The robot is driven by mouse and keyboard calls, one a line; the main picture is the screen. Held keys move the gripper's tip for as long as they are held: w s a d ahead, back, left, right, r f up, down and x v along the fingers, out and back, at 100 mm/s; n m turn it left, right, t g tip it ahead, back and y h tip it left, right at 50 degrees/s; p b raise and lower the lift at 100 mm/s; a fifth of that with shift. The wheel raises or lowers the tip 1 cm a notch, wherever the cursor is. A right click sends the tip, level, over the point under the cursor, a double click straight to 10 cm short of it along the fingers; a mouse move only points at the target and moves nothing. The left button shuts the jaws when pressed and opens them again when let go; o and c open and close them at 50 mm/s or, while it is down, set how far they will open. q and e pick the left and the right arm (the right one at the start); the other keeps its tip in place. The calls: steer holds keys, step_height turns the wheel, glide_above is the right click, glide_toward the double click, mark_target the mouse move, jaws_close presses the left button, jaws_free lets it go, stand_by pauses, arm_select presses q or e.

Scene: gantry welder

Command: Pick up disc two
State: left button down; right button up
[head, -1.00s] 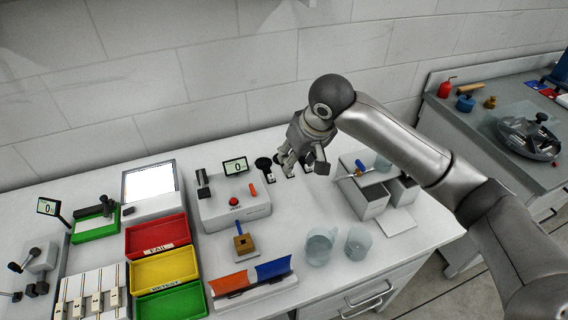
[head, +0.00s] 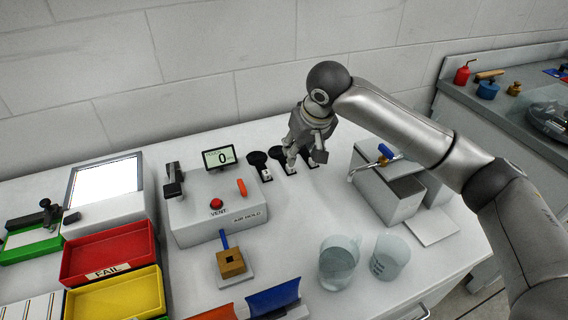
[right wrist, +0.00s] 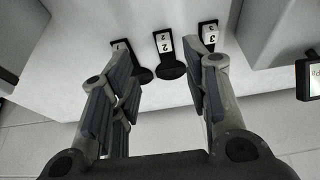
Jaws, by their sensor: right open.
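Disc two (right wrist: 171,69) is a small black disc on a holder with a white label 2, the middle of three in a row. In the right wrist view it lies between my right gripper's (right wrist: 162,88) spread fingers, with no contact visible. In the head view, disc two (head: 277,153) is just left of my right gripper (head: 306,161), which is open and empty above the row. Disc one (right wrist: 143,74) is partly hidden behind the left finger. The right finger hides much of disc three in the wrist view. My left gripper is not in view.
A grey device with a display (head: 219,158) and red button stands left of the discs. A tap box (head: 388,195) stands to the right. Two clear beakers (head: 339,262) stand in front. The wall is close behind. Bare white table lies in front of the discs.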

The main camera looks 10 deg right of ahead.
mark_target(292, 168)
steer(key=x, duration=0.9)
steer(key=shift+w+a, duration=0.1)
steer(key=shift+a, duration=0.2)
steer(key=shift+r, duration=0.1)
steer(key=shift+c, duration=0.4)
steer(key=c, duration=0.8)
